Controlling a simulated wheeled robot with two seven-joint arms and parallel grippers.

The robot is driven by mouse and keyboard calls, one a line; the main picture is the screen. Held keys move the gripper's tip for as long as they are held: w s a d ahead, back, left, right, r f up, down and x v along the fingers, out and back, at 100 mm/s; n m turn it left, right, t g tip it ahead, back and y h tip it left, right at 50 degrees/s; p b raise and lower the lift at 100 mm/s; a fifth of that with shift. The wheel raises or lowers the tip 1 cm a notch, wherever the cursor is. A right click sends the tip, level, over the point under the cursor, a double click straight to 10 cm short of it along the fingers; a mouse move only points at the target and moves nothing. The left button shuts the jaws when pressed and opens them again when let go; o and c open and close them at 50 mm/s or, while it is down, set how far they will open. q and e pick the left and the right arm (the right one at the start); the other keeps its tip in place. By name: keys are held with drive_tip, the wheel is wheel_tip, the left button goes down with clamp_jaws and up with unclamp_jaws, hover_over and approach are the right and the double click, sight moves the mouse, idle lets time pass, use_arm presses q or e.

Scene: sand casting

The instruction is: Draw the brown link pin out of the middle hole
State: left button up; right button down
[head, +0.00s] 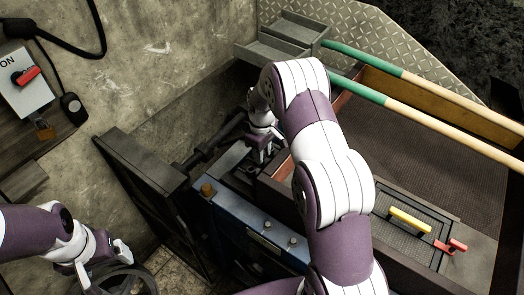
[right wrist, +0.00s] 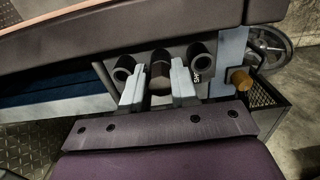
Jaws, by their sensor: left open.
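The brown link pin (right wrist: 160,74) stands between two dark hollow round sockets in the right wrist view, in the middle place. My right gripper (right wrist: 159,80) has one pale finger on each side of the pin. Whether the fingers press on it or stand slightly apart is unclear. In the head view my right gripper (head: 262,157) points down at the coupling behind the blue frame, and the pin cannot be made out there. My left gripper (head: 98,264) is open and empty at the lower left, above a dark handwheel (head: 128,281).
The blue frame (head: 262,236) with a brass-coloured knob (head: 207,189) stands in front of the coupling. A dark upright panel (head: 140,170) is to its left. Green-and-tan rails (head: 420,115) run along the bin at right. A yellow handle (head: 409,220) lies there.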

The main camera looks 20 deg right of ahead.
drive_tip(key=c, duration=1.7)
unclamp_jaws()
clamp_jaws()
drive_tip(key=shift+r+p, duration=1.6)
drive_tip(key=shift+r, duration=0.8)
drive_tip(key=shift+r+p, duration=1.1)
drive_tip(key=shift+r, duration=0.3)
